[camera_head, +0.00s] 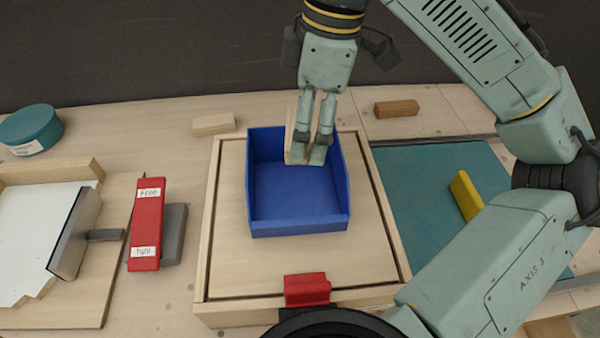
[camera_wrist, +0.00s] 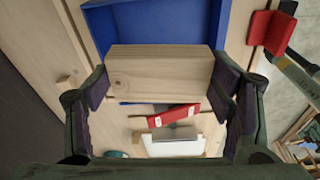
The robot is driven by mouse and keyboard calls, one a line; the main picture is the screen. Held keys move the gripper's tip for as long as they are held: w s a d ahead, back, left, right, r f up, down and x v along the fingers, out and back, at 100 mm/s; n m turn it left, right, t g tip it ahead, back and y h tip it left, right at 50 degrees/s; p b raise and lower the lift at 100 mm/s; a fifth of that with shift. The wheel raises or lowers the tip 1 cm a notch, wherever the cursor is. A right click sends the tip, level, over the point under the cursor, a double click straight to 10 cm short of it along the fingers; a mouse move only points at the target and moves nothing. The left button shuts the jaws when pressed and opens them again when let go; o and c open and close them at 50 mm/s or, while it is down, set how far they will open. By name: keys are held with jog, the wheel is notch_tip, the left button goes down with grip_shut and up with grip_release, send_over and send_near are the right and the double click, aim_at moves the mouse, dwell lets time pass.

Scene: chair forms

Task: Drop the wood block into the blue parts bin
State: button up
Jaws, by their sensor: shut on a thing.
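The pale wood block (camera_head: 291,124) is between the fingers of my gripper (camera_head: 310,150), which is shut on it; the fingers hide part of it in the head view. In the wrist view the block (camera_wrist: 160,76) spans the gap between the two finger pads. The blue parts bin (camera_head: 300,222) is an open box on a wooden board, and its visible floor is empty. My gripper and the block overlap the bin's far part in the head view. Their exact height over the floor is hard to tell. The bin (camera_wrist: 100,28) shows behind the block in the wrist view.
A pale block (camera_head: 214,123) and a brown block (camera_head: 396,108) lie behind the board. A red labelled piece (camera_head: 147,225) and a white panel (camera_head: 35,235) are left. A red clip (camera_head: 307,290) is at the front. A yellow piece (camera_head: 466,196) lies on the teal mat (camera_head: 420,200).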

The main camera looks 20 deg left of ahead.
notch_tip(320, 180, down, 3)
jog(key=b, duration=0.3)
jog(key=shift+f, duration=0.2)
jog(key=shift+r, duration=0.1)
jog(key=o, duration=1.2)
jog(key=shift+o, duration=0.2)
jog(key=r, duration=0.4)
jog(key=d+r, duration=0.1)
jog(key=r, duration=0.7)
jog(key=shift+w+d, duration=0.3)
jog(key=shift+d, duration=0.05)
jog(key=shift+s+f, duration=0.1)
jog(key=shift+f, duration=0.05)
